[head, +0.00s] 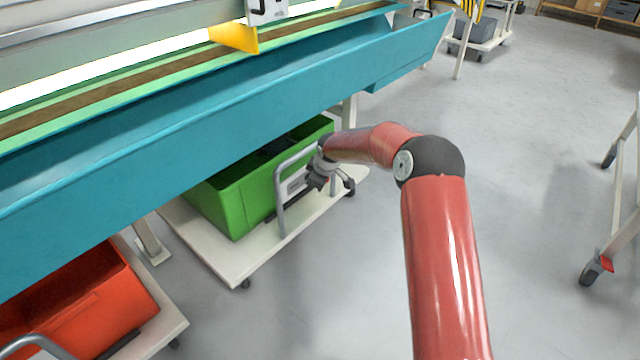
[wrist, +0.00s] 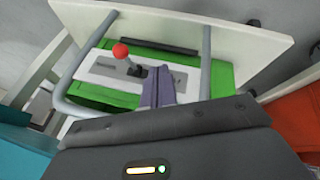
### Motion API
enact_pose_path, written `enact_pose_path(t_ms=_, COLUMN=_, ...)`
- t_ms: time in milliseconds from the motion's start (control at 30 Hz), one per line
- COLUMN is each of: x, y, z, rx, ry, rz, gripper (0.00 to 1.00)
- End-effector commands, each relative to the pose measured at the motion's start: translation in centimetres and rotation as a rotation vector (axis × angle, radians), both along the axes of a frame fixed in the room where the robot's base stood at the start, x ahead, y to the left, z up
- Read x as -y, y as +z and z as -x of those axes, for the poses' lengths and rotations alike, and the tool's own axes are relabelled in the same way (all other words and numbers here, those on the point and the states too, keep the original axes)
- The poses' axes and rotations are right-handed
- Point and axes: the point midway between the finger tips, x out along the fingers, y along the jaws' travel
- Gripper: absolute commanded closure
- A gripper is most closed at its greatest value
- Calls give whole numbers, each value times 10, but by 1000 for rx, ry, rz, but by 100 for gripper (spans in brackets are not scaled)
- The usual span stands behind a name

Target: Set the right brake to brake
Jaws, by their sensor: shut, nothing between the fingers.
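A lever with a red ball knob (wrist: 120,51) rises from a dark slot in a pale panel (wrist: 103,68) in the wrist view. The panel is set against the green crate (wrist: 222,76), between the bars of a grey tube handle (wrist: 207,62); its lettering is too small to read. My gripper (wrist: 157,88) is shut and empty, its fingertips beside the lever's base on the right; I cannot tell whether they touch it. In the head view my gripper (head: 318,183) is at the green crate's trolley (head: 240,262); the knob is hidden there.
A long teal trough (head: 190,130) runs above the trolleys, close over the green crate. A red crate (head: 85,305) on another trolley stands at lower left. A wheeled frame (head: 618,190) stands at right. The floor between is clear.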

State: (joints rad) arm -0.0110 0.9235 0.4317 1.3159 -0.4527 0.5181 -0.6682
Motion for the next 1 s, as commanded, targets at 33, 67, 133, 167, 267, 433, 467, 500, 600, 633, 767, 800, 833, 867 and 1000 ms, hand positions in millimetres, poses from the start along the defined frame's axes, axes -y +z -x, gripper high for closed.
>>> enact_pose_path(t_ms=33, x=8, y=16, z=2, rx=8, ry=-5, rz=0, gripper=100)
enact_pose_path(t_ms=67, x=10, y=22, z=5, rx=8, ry=-5, rz=0, gripper=100)
enact_pose_path(t_ms=133, x=15, y=36, z=10, rx=7, ry=-5, rz=0, gripper=100)
enact_pose_path(t_ms=167, x=17, y=41, z=13, rx=7, ry=-6, rz=0, gripper=100)
enact_pose_path(t_ms=267, x=23, y=58, z=19, rx=6, ry=-4, rz=0, gripper=100)
enact_pose_path(t_ms=433, x=29, y=74, z=26, rx=4, ry=-4, rz=0, gripper=100)
enact_pose_path(t_ms=467, x=30, y=76, z=27, rx=3, ry=-3, rz=0, gripper=100)
enact_pose_path(t_ms=500, x=30, y=78, z=27, rx=4, ry=-3, rz=1, gripper=100)
enact_pose_path(t_ms=600, x=30, y=80, z=28, rx=3, ry=-2, rz=1, gripper=100)
enact_pose_path(t_ms=633, x=31, y=80, z=28, rx=3, ry=-2, rz=1, gripper=100)
enact_pose_path(t_ms=767, x=30, y=80, z=28, rx=3, ry=-2, rz=1, gripper=100)
enact_pose_path(t_ms=800, x=30, y=80, z=28, rx=3, ry=-3, rz=0, gripper=100)
enact_pose_path(t_ms=833, x=30, y=80, z=28, rx=3, ry=-3, rz=0, gripper=100)
enact_pose_path(t_ms=867, x=30, y=80, z=28, rx=3, ry=-3, rz=0, gripper=100)
enact_pose_path(t_ms=1000, x=31, y=80, z=28, rx=4, ry=-3, rz=1, gripper=100)
